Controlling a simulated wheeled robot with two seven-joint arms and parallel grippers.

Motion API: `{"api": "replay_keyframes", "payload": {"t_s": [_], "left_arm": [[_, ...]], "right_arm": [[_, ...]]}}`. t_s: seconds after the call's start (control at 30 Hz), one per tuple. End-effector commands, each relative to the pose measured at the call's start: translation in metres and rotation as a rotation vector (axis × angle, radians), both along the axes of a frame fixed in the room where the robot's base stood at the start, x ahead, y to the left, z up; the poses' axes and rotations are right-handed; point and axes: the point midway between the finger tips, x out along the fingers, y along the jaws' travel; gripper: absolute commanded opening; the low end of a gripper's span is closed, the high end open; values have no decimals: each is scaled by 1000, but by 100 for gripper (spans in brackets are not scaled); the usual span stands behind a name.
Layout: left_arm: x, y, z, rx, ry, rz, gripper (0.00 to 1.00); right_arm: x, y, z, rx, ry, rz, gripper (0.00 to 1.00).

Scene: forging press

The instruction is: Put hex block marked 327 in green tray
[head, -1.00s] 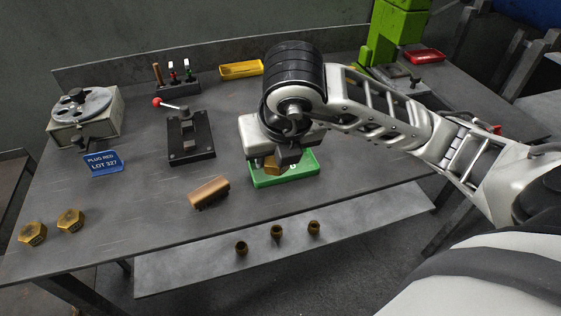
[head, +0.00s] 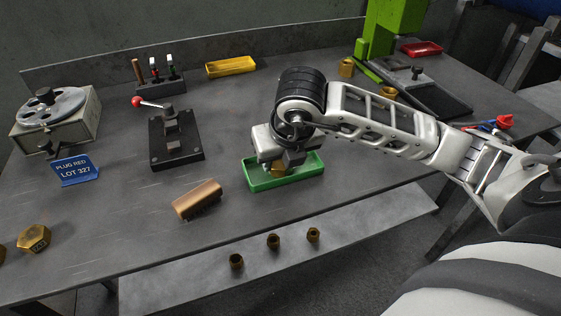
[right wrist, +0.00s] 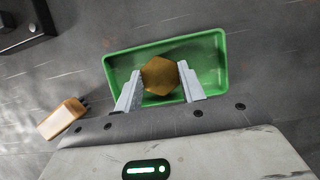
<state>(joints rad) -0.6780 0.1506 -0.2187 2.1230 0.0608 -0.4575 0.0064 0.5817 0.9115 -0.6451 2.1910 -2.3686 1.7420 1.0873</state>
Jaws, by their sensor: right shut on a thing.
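My right gripper (head: 285,163) is over the green tray (head: 257,188) and is shut on a brass hex block (head: 278,171). In the right wrist view the hex block (right wrist: 160,75) sits between the two fingers (right wrist: 160,87), within the outline of the green tray (right wrist: 214,62). The tray looks otherwise empty. I cannot read a mark on the held block, and whether it touches the tray floor is unclear. A blue sign (head: 75,169) reads "PLUG RED LOT 327". Another brass hex block (head: 33,238) lies at the table's front left. My left gripper is out of view.
A wooden-backed brush (head: 197,199) lies left of the tray. A black lever fixture (head: 176,138) stands behind it. A yellow tray (head: 230,66) and a red tray (head: 421,48) lie at the back. Several brass pieces stand on the lower front shelf (head: 190,278).

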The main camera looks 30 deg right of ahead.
Motion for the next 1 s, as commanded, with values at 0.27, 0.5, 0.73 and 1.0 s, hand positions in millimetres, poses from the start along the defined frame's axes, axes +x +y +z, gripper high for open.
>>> {"api": "replay_keyframes", "payload": {"t_s": [0.27, 0.5, 0.73, 1.0], "left_arm": [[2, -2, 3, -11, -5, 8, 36], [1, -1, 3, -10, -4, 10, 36], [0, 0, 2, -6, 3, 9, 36], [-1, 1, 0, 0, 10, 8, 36]], "right_arm": [[0, 0, 0, 0, 1, 0, 45], [0, 0, 0, 0, 1, 0, 61], [-2, 1, 9, 1, -3, 0, 61], [-21, 6, 59, 1, -6, 2, 61]]}}
